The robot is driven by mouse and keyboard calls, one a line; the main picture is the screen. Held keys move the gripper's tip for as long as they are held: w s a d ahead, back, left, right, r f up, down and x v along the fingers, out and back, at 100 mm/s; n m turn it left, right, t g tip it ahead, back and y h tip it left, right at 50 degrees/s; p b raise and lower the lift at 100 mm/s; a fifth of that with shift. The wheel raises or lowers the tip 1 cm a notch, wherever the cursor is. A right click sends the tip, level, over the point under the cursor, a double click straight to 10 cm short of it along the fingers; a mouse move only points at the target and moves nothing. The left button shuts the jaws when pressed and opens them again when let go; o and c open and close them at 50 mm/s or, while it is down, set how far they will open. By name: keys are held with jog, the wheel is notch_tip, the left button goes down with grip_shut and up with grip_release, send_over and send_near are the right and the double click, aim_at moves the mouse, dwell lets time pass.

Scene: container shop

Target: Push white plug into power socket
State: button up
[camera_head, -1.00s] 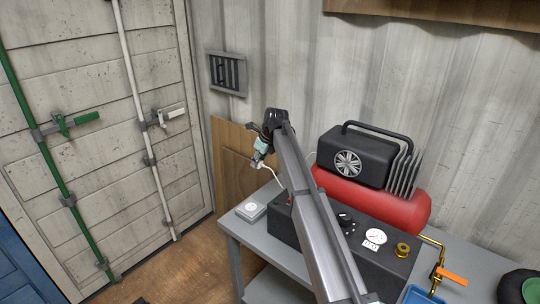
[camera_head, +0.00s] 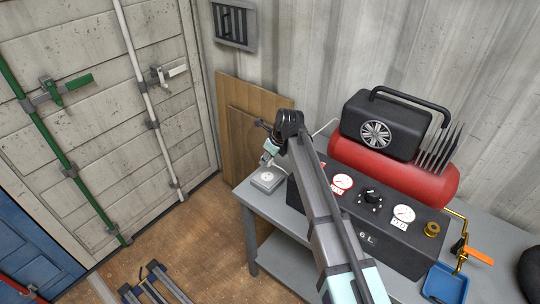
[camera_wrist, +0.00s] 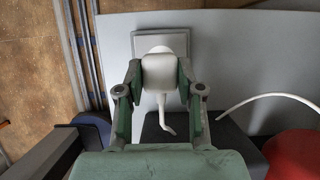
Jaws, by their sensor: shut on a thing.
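The white plug (camera_wrist: 162,74) is between the fingers of my gripper (camera_wrist: 160,70), which is shut on it. A white cable (camera_wrist: 262,97) runs off to the right in the wrist view. The power socket (camera_head: 268,180) is a small grey-white box at the left end of the grey table. In the head view my gripper (camera_head: 269,157) is just above and over the back of the socket. In the wrist view the plug covers the middle of the socket (camera_wrist: 179,39); I cannot tell whether they touch.
A black control box with gauges (camera_head: 372,206) stands right of the socket on the grey table (camera_head: 283,217). Behind it is a red tank (camera_head: 400,175) with a black compressor (camera_head: 385,124) on top. Wooden boards (camera_head: 240,125) lean at the wall behind.

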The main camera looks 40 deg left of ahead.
aim_at(266, 175)
jog(key=shift+f, duration=0.15)
jog(key=shift+f+b, duration=1.8)
jog(key=shift+f, duration=0.9)
jog(key=shift+p, duration=0.75)
dwell(0.5)
jog(key=shift+f, duration=0.65)
dwell(0.4)
jog(key=o, duration=1.1)
jog(key=shift+o, duration=0.2)
jog(key=v, duration=1.2)
